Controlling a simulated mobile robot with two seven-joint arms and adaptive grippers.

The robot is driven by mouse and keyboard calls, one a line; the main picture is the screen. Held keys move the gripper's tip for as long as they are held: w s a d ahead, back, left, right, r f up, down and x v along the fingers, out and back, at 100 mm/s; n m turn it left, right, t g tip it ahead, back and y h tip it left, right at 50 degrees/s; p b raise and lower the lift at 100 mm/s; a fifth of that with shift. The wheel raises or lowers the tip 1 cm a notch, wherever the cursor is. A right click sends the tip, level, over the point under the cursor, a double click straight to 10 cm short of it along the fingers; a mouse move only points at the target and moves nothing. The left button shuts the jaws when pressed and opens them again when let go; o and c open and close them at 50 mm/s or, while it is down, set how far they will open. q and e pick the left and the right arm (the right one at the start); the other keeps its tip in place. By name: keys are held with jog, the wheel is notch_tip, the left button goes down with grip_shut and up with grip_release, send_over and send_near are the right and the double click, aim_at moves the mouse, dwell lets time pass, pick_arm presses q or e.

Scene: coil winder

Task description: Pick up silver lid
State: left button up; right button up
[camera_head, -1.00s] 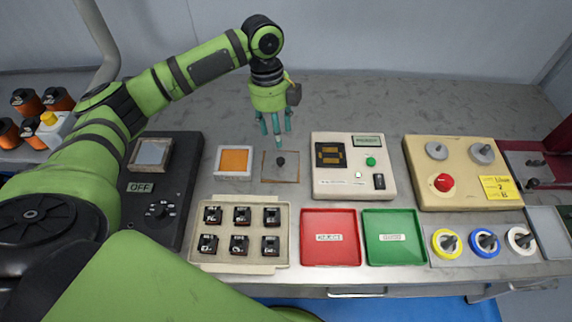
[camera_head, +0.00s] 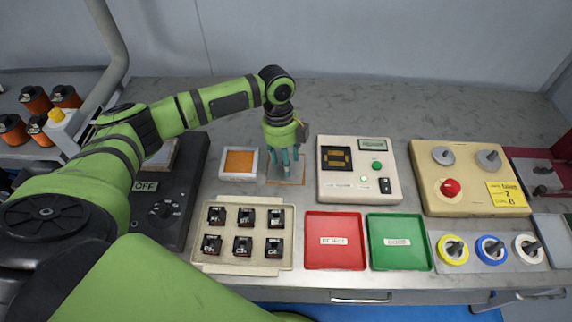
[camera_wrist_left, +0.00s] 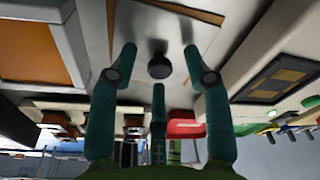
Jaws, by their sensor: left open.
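The silver lid (camera_head: 297,179) is a thin square plate lying flat on the bench, between the orange-topped square box and the tester panel. Its small dark knob shows in the left wrist view (camera_wrist_left: 159,66), with the silver plate (camera_wrist_left: 140,25) around it. My left gripper (camera_head: 284,163) points down above the lid and largely hides the knob in the head view. In the left wrist view its teal fingers (camera_wrist_left: 160,68) are spread around the knob, apart from it and empty. My right gripper is not in view.
The orange-topped box (camera_head: 239,162) stands close left of the lid, and the tester panel (camera_head: 330,186) close right. In front are a component tray (camera_head: 243,265), a red tray (camera_head: 335,259) and a green tray (camera_head: 398,260). The bench behind is clear.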

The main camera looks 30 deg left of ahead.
pick_arm(q)
jog(key=shift+c, duration=0.4)
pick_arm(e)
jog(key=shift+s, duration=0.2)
pick_arm(q)
grip_shut()
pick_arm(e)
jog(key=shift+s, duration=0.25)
pick_arm(q)
jog(key=shift+r, duration=0.2)
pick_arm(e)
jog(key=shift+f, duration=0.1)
